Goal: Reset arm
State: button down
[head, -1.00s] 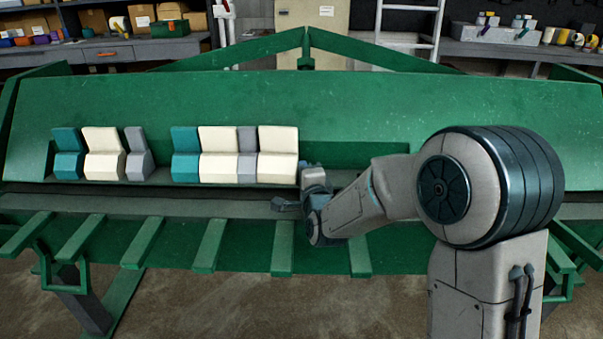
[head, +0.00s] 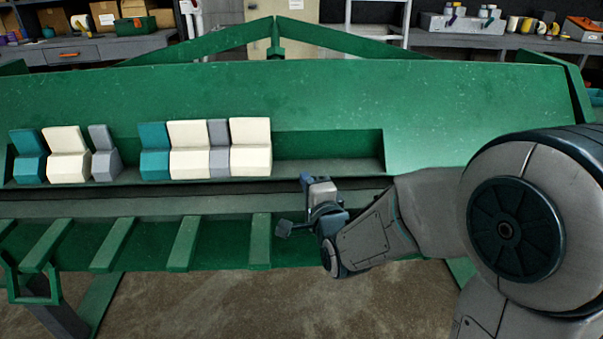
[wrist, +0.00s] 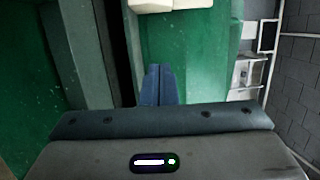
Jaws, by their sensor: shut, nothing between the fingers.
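My gripper (head: 284,229) is in front of the green machine (head: 440,110), near its front ledge, to the right of and below the row of blocks. In the wrist view my gripper (wrist: 158,85) shows its two blue fingers pressed together, with nothing between them. My arm comes in from the right side of the head view. Part of a cream block (wrist: 165,5) shows at the top of the wrist view, apart from the fingers.
Teal, cream and grey blocks stand in a recess in two groups, including a teal block (head: 154,150) and a cream block (head: 250,145). The recess is empty to their right. Green bars (head: 185,243) jut forward below. Shelves with boxes (head: 460,22) stand behind.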

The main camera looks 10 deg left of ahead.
jog(key=s+d+r+n+g+h+p, duration=0.2)
jog(key=s+d+n+g+h+p, duration=0.1)
jog(key=d+p, duration=0.25)
jog(key=s+d+r+n+g+h+p, duration=0.2)
jog(key=s+d+r+n+g+p, duration=0.15)
jog(key=d, duration=0.25)
jog(key=s+d+r+n+g+h+p, duration=0.1)
jog(key=s+d+r+n+g+p, duration=0.1)
jog(key=s, duration=0.6)
jog(key=s+d+r+n+g+h+p, duration=0.1)
jog(key=s+d+r+n+g+p, duration=0.2)
jog(key=s, duration=0.5)
jog(key=d+n+g+p, duration=0.1)
jog(key=d+g+p, duration=0.1)
jog(key=d, duration=0.1)
jog(key=shift+s+d+r+n+p, duration=0.2)
jog(key=shift+s+n+p, duration=0.15)
jog(key=shift+s, duration=0.05)
